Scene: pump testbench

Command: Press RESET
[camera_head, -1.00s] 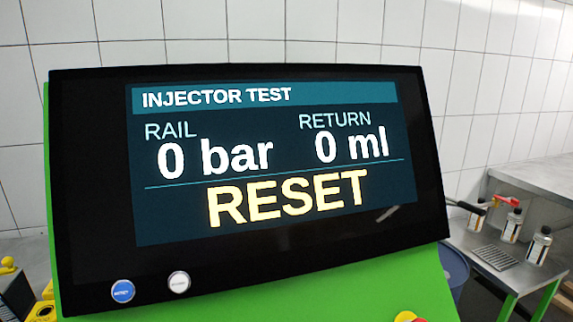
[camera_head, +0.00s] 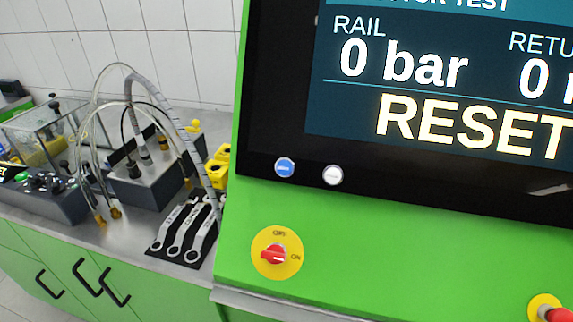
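Two round buttons sit on the frame's lower left: a blue button (camera_head: 285,167) and a white button (camera_head: 333,175). Their small lettering is too small to read for certain. Below them, a red rotary switch (camera_head: 274,254) on a yellow disc is marked OFF and ON. Neither of my grippers shows in this view.
A red button on a yellow base (camera_head: 548,309) is at the lower right. On the left, a metal worktop (camera_head: 130,235) carries hoses (camera_head: 150,90), several wrenches (camera_head: 187,232) on a black mat, yellow parts (camera_head: 218,165) and a clear-walled box (camera_head: 40,130).

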